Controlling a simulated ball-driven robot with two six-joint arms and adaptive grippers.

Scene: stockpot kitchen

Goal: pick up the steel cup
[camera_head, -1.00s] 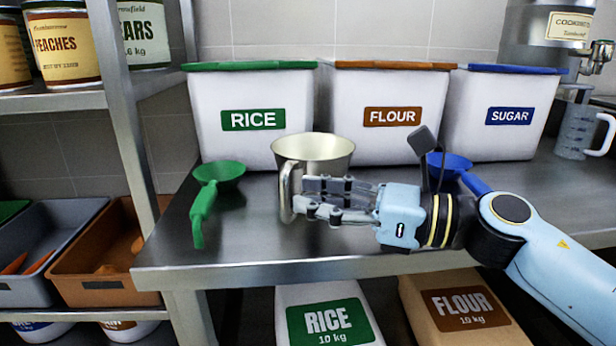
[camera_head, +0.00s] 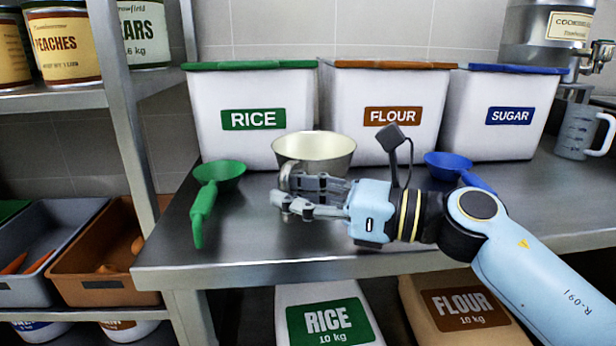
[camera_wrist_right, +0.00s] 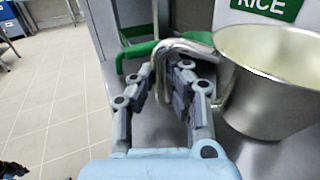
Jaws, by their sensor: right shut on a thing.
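The steel cup (camera_head: 313,148) stands upright on the steel counter in front of the rice and flour bins. Its open mouth faces up, and its handle is on the front left side. In the right wrist view the cup (camera_wrist_right: 268,95) is at the right and its handle (camera_wrist_right: 160,62) runs down between my fingers. My right gripper (camera_head: 283,202) is shut on the handle, with a finger on each side of it in the right wrist view (camera_wrist_right: 168,90). In the head view the fingers hide part of the handle and the cup's lower front. My left gripper is not in view.
A green scoop (camera_head: 205,200) lies left of the cup, its handle toward the counter's front edge. A blue scoop (camera_head: 450,165) lies to the right, behind my right arm. The rice bin (camera_head: 225,95), flour bin (camera_head: 350,90) and sugar bin (camera_head: 500,90) line the back. A measuring jug (camera_head: 577,133) stands far right.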

